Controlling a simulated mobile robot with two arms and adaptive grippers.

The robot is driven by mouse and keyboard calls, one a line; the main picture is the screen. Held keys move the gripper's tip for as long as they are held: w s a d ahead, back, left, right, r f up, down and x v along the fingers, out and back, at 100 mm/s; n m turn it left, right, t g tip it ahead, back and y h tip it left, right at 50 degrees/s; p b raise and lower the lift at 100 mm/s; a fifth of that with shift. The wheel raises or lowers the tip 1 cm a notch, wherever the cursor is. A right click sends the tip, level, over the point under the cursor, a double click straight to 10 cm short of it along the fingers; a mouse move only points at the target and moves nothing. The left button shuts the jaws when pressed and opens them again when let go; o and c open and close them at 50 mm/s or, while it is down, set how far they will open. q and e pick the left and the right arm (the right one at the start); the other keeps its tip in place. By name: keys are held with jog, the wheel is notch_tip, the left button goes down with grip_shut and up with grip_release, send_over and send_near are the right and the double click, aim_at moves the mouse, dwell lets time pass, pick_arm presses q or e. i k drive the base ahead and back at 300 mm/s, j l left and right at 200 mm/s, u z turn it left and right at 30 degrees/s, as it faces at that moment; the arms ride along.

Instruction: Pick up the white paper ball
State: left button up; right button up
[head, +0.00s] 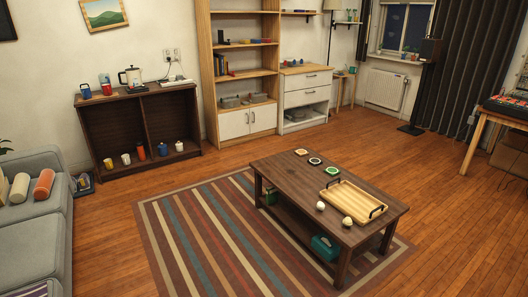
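Two small pale balls lie on the dark wooden coffee table (285,183), in front of the wooden tray. One pale ball (320,205) is nearer the tray's left corner. The other pale ball (347,221) is closer to the table's front edge and looks slightly creamier. Both look whitish and crumpled, but they are too small to tell which is the white paper ball. Neither of my grippers is in view.
The light wooden tray (353,208) has dark handles. Several coasters (315,161) lie along the table's far side. A teal box (325,246) sits on its lower shelf. The striped rug (200,235) and floor around the table are clear. A grey sofa (35,225) stands left.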

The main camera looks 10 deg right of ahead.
aim_at(320, 206)
jog(key=i+j, duration=0.1)
jog(key=i, duration=0.6)
jog(key=i+j+z, duration=0.1)
jog(key=i, duration=0.55)
jog(key=i+j+z, duration=0.1)
jog(key=i, duration=0.55)
jog(key=j, duration=0.05)
